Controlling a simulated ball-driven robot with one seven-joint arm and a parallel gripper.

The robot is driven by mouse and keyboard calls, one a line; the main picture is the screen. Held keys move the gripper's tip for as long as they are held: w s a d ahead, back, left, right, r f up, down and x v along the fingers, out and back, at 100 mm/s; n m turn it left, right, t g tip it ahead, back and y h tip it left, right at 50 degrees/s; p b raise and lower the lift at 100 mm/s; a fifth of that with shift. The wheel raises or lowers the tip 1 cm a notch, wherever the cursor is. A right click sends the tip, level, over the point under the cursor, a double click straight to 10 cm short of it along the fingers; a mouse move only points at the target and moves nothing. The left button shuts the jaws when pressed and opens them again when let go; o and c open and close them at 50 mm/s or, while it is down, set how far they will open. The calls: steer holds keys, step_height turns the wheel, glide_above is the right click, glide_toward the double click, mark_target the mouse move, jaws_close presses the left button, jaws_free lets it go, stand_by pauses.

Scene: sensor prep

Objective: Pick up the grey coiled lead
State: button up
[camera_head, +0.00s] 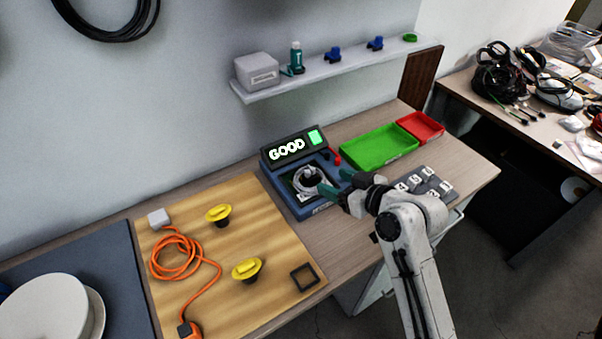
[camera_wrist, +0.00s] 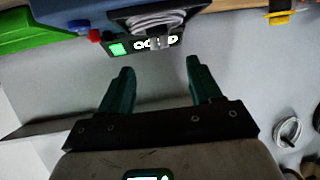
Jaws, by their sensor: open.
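The grey coiled lead (camera_head: 306,178) sits in the blue tester (camera_head: 295,203), on its dark top, below a display (camera_head: 291,148) reading GOOD. In the wrist view the lead (camera_wrist: 157,22) appears at the top, beyond the fingertips. My gripper (camera_head: 337,183) is open, with teal fingers just right of the lead in the head view. In the wrist view nothing shows between the fingers of my gripper (camera_wrist: 160,66). The gripper is apart from the lead there; their exact distance is hard to tell.
A red lever (camera_head: 333,156) stands at the tester's right side. Green (camera_head: 378,150) and red (camera_head: 421,126) trays lie behind my gripper. A board (camera_head: 200,270) with an orange cable (camera_head: 176,258) and yellow knobs is at left. A shelf (camera_head: 340,68) hangs above.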

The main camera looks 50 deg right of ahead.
mark_target(311, 170)
steer(key=x, duration=0.5)
steer(key=shift+w+p, duration=0.1)
steer(key=shift+p, duration=0.3)
steer(key=p+x, duration=0.1)
steer(key=x, duration=0.2)
steer(key=shift+w+d, duration=0.2)
steer(key=shift+w, duration=0.2)
steer(key=shift+w+f+p, duration=0.3)
steer(key=shift+w, duration=0.3)
steer(key=c, duration=1.1)
steer(key=shift+r, duration=0.1)
